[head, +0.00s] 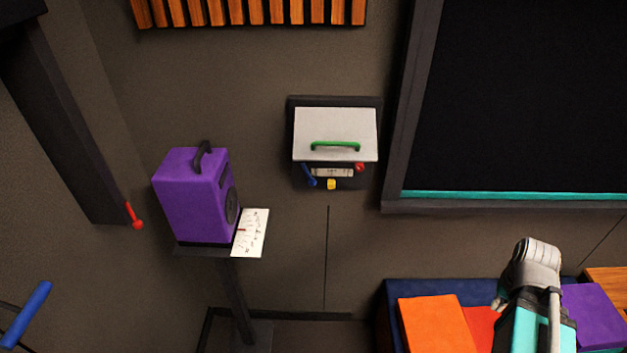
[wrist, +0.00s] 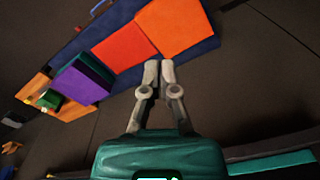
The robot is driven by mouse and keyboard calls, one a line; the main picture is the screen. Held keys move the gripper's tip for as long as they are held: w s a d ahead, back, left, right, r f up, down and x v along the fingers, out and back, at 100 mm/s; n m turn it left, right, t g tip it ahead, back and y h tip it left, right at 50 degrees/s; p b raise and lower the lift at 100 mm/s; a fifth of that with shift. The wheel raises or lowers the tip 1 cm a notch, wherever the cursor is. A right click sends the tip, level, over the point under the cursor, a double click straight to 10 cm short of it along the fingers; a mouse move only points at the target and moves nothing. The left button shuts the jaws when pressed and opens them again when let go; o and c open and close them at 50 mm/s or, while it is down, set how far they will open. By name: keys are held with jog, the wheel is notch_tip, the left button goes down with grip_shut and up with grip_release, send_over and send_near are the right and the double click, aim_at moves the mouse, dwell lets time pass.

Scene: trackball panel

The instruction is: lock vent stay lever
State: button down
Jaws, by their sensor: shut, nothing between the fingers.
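A wall unit has a pale hinged-looking flap (head: 310,128) with a green handle (head: 335,146). Below the flap are a small blue lever (head: 309,176), a red knob (head: 359,167) and a yellow piece (head: 331,184). A red-tipped lever (head: 135,217) hangs by the lower end of a dark frame on the left. I cannot tell for certain which of these is the vent stay lever. My gripper (wrist: 159,66) shows in the wrist view with its fingers together and empty. It points toward the coloured cushions, away from the wall unit.
A purple speaker (head: 190,195) stands on a post beside a white dial card (head: 250,233). A dark framed screen (head: 520,90) fills the right wall. A navy bench with an orange cushion (head: 437,322) and a purple cushion (head: 597,315) lies below. A blue bar (head: 27,313) is at lower left.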

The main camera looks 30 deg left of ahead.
jog(key=w+a+r+t+y+p, duration=0.1)
jog(key=a+r+y+p, duration=0.2)
jog(key=a, duration=0.9)
jog(key=w+a+r+n+t+y+p, duration=0.1)
jog(key=a+r+t+y+p, duration=0.1)
jog(key=a+r, duration=0.8)
jog(key=a+r+t+y+p, duration=0.1)
jog(key=a+r+y+p, duration=0.4)
jog(key=a, duration=1)
jog(key=shift+w+r+n+t+y, duration=0.4)
jog(key=shift+r+y, duration=0.2)
jog(key=shift+r, duration=0.3)
jog(key=shift+a, duration=0.1)
